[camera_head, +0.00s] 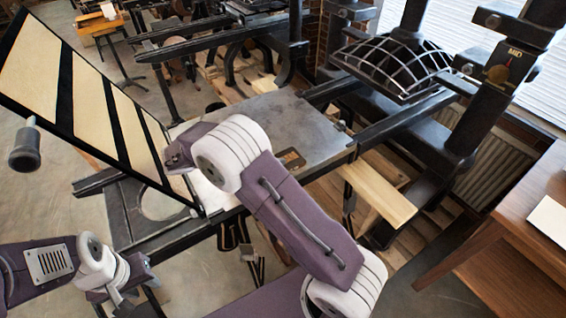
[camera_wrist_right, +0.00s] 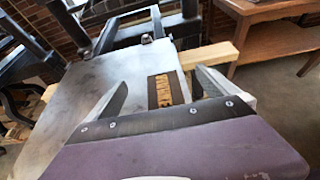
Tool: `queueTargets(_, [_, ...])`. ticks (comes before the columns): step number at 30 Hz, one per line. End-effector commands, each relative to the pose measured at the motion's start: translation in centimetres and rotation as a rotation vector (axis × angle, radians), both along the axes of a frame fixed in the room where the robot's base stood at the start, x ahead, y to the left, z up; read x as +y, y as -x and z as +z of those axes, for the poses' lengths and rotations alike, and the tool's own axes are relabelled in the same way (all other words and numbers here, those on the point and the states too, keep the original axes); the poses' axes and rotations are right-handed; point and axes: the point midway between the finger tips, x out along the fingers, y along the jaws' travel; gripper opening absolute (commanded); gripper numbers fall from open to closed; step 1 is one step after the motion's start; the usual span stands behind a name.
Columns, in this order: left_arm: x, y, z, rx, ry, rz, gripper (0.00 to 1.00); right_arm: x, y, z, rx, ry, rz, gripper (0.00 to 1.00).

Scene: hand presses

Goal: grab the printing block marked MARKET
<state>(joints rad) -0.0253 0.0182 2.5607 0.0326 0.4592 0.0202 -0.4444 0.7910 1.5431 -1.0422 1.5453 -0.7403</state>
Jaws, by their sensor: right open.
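The printing block (camera_head: 291,158) is a dark, flat block with raised tan letters. It lies on the grey metal press bed (camera_head: 300,128) near its front edge. In the right wrist view the block (camera_wrist_right: 166,90) shows between the spread fingers of my right gripper (camera_wrist_right: 161,77), which is open and empty. The gripper's body hides the block's near end, and its letters are only partly readable. In the head view the right arm's wrist hides the fingers. My left gripper (camera_head: 128,276) is low at the left, far from the block; its fingers are not clear.
A hinged frame (camera_head: 85,95) with cream panels slopes up at the left of the bed. The press's dark uprights (camera_head: 480,95) stand at the back right. A pale wooden plank (camera_head: 380,192) juts out past the bed, and a wooden table (camera_head: 520,215) stands at the right.

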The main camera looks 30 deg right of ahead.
Motion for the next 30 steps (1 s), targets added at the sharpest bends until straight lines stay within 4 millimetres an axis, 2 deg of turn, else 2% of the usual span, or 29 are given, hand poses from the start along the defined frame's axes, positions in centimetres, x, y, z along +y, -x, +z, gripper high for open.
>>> queueTargets(1, [0.0,0.0,-0.1,0.000,0.000,0.000,0.36,0.0,0.0,-1.5,0.007,0.002,0.001,0.98])
queueTargets(6, [0.0,0.0,-0.2,0.000,0.000,0.000,0.36,0.0,0.1,-5.8,0.007,0.002,0.000,0.98])
queueTargets(10, [0.0,0.0,0.1,0.000,0.000,0.000,0.36,-1.9,-0.1,-6.3,0.002,0.000,-0.002,0.98])
queueTargets(17, [0.0,0.0,0.2,0.000,0.000,0.000,0.36,-2.8,-0.2,-6.7,0.002,0.001,-0.001,0.98])
queueTargets(24, [0.0,0.0,0.6,0.000,0.000,0.000,0.36,-6.5,-0.5,-8.2,0.003,-0.001,-0.003,0.98])
queueTargets(30, [0.0,0.0,0.6,0.000,0.000,0.000,0.36,-7.0,-0.6,-8.4,0.001,-0.001,0.000,0.98])
